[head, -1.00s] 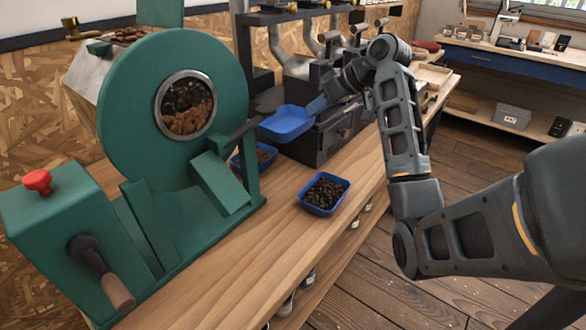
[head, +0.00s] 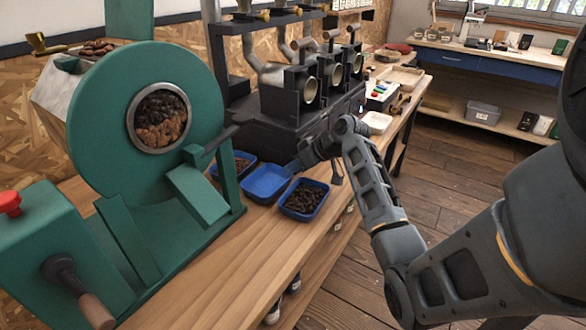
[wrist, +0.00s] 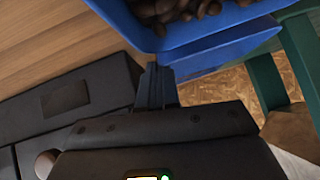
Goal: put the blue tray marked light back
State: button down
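An empty blue tray (head: 265,184) is between two other blue trays in front of the green roaster. I cannot tell whether it rests on the bench or hangs just above it. My gripper (head: 297,165) is at the tray's right end, with its fingers close together on the handle. The wrist view shows the fingers (wrist: 160,85) against a flat blue piece (wrist: 225,48). One neighbouring tray (head: 304,200) holds dark beans; the other (head: 232,163) holds browner beans, partly behind the roaster. No "light" mark is readable on any tray.
The green roaster (head: 150,185) with its chute stands close on the left. A black machine with round openings (head: 300,90) is behind the trays. The wooden bench (head: 225,270) is clear in front. A second bench (head: 480,55) stands at the far right.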

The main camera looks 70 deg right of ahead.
jog(key=shift+f, duration=0.25)
jog(key=c, duration=1.8)
grip_release()
jog(key=shift+f, duration=0.1)
jog(key=shift+o, duration=0.8)
jog(key=shift+r, duration=0.2)
jog(key=v, duration=1.2)
jog(key=shift+a+f, duration=0.1)
